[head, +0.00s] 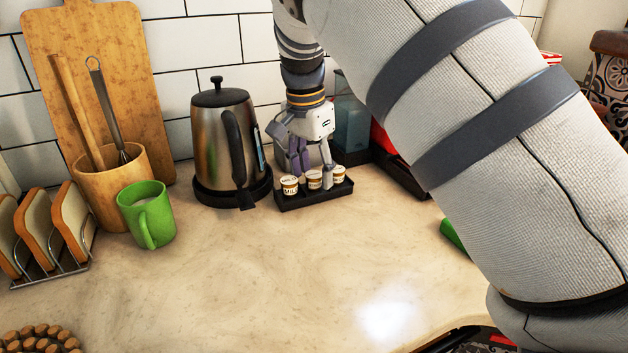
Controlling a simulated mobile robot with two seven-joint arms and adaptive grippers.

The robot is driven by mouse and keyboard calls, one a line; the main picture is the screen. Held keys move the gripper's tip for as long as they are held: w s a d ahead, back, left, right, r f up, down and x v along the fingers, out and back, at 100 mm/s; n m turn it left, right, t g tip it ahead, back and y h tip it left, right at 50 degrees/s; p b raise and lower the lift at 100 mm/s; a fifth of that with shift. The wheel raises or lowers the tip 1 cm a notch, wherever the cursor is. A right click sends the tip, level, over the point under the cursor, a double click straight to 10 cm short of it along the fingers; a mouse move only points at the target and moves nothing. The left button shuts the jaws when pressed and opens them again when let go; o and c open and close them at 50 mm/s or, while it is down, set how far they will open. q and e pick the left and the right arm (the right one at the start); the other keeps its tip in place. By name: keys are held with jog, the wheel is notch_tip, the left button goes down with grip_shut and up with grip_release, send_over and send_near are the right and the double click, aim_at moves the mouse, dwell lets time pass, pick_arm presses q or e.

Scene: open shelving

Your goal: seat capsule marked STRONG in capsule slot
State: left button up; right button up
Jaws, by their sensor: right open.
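Several white capsules with brown bands stand in a short row in a black tray (318,197) on the counter. The left capsule (290,186) has a label that looks like MILD. The middle capsule (314,180) and right capsule (338,176) have print too small to read, so I cannot tell which is STRONG. My right gripper (314,165) points down over the tray, open, its fingers close to the middle and right capsules. Contact cannot be told. No capsule slot is clearly visible; the area behind the gripper is partly hidden. My left gripper is not in view.
A steel kettle (222,140) stands just left of the tray. A bluish container (350,125) is behind the gripper. A green mug (147,213), utensil pot (112,190) and toast rack (45,272) are left. The front counter (270,275) is clear. My right arm hides the right side.

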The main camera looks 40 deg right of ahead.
jog(key=c, duration=0.8)
jog(key=shift+r, duration=0.1)
